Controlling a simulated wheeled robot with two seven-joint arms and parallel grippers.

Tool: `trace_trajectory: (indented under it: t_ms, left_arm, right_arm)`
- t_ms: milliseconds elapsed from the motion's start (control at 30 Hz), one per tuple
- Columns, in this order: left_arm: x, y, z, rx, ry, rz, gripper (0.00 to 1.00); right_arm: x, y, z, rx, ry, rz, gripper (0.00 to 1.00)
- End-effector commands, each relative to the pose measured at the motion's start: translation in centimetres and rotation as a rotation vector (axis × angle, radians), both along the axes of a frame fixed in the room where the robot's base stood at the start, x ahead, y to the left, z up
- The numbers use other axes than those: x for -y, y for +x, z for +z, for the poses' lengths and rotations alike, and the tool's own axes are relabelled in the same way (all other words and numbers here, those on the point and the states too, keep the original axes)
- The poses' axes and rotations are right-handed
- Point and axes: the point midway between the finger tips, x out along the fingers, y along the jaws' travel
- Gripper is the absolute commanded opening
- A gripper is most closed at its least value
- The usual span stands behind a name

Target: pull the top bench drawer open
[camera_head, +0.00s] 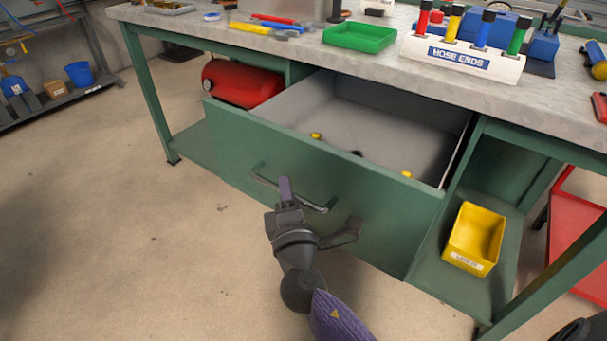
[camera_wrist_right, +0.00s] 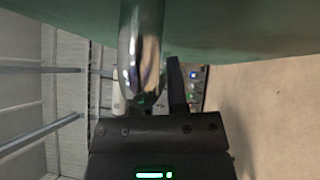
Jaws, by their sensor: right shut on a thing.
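The green bench drawer (camera_head: 330,180) is pulled well out from under the worktop, and its grey inside shows. A metal bar handle (camera_head: 318,207) runs across its front. My right gripper (camera_head: 285,188) is at the left part of this handle, shut on it. In the right wrist view the shiny handle bar (camera_wrist_right: 140,50) runs down between the jaws, with one dark finger (camera_wrist_right: 175,85) beside it. A few small yellow items (camera_head: 406,174) and a dark one lie in the drawer. My left gripper is not in view.
The worktop (camera_head: 385,65) carries a green tray (camera_head: 358,37) and a white hose-ends rack (camera_head: 465,58). A red tank (camera_head: 243,83) sits left of the drawer. A yellow bin (camera_head: 475,238) stands on the right lower shelf. The floor in front is clear.

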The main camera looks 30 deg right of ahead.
Motion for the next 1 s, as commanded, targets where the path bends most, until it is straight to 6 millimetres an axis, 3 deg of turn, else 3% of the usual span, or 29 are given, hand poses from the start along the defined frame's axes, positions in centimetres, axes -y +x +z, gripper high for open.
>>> trace_trajectory:
  t_ms: [300, 733, 767, 900, 1000]
  left_arm:
    - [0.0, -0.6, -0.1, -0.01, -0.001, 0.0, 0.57]
    - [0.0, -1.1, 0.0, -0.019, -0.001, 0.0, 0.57]
    - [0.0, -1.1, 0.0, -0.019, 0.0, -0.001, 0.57]
    - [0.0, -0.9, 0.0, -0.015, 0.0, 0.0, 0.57]
    - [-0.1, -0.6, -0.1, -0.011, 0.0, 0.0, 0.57]
  right_arm:
    - [-2.6, -1.1, -0.1, -0.003, 0.0, 0.0, 0.0]
    - [-2.9, -1.2, -0.1, -0.002, 0.0, 0.001, 0.0]
    - [-2.9, -1.2, -0.1, -0.002, 0.0, 0.001, 0.2]
    - [-2.9, -1.2, -0.1, -0.001, -0.001, 0.001, 0.49]
    - [-2.8, -1.2, -0.1, -0.001, -0.001, 0.0, 0.52]
